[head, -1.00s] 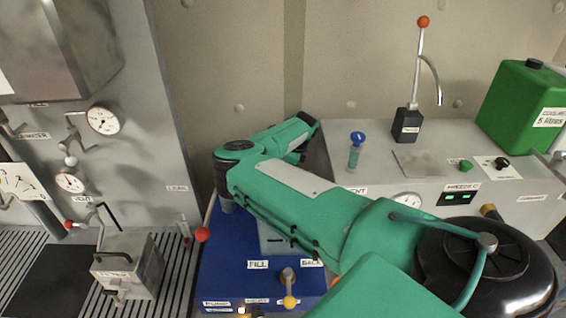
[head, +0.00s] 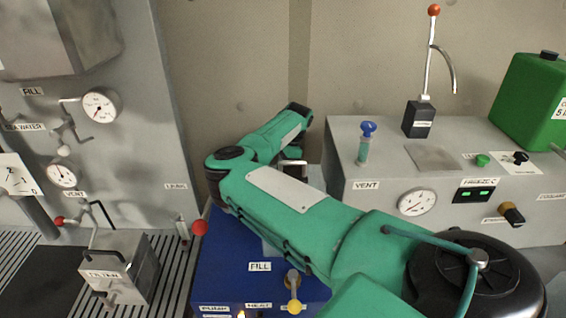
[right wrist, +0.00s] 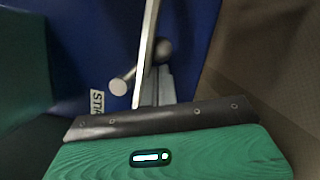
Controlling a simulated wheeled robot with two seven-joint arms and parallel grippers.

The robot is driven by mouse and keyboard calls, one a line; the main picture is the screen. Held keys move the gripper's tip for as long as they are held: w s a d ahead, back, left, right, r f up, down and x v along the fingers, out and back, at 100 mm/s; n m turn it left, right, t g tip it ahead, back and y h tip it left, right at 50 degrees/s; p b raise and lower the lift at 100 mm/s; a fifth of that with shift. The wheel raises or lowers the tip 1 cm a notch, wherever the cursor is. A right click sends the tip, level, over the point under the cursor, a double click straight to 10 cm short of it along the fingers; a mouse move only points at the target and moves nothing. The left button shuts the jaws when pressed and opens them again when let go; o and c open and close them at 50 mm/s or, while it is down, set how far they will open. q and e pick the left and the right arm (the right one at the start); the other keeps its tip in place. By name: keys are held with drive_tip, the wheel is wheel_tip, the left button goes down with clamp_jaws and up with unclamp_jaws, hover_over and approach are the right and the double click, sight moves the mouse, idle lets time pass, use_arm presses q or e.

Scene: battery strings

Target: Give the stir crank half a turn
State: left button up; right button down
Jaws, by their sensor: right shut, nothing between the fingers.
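My right arm (head: 290,200) reaches in from the lower right, across the blue box (head: 225,260), and bends back behind it. Its gripper cannot be made out in the head view. In the right wrist view my right gripper (right wrist: 151,50) is shut and empty, a narrow pale metal bar in front of the blue surface. A grey rod with a round pale end (right wrist: 119,87), seemingly the stir crank's handle, lies beside and partly behind this bar; I cannot tell whether they touch. A partly hidden label starting "STI" (right wrist: 97,103) is close by. The left gripper is not in view.
A grey bench on the right carries a pump lever (head: 430,60), a blue-topped vial (head: 364,145) and a green coolant can (head: 535,100). A grey box (head: 120,268) stands at the left. A red knob (head: 199,228) and yellow-tipped lever (head: 294,300) are near my arm.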

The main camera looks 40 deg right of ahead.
drive_tip(key=n+b, duration=0.1)
drive_tip(key=a+n, duration=0.1)
drive_tip(key=shift+w+a+f+n+g+b, duration=0.15)
drive_tip(key=shift+w+a+n+g+b, duration=0.05)
drive_tip(key=shift+n+g+b, duration=0.2)
drive_tip(key=shift+a+n+g, duration=0.3)
drive_tip(key=shift+n+g, duration=0.1)
drive_tip(key=shift+n, duration=0.8)
drive_tip(key=shift+a+n+b, duration=0.35)
drive_tip(key=shift+n+b, duration=0.15)
drive_tip(key=shift+n, duration=0.3)
drive_tip(key=shift+g, duration=0.3)
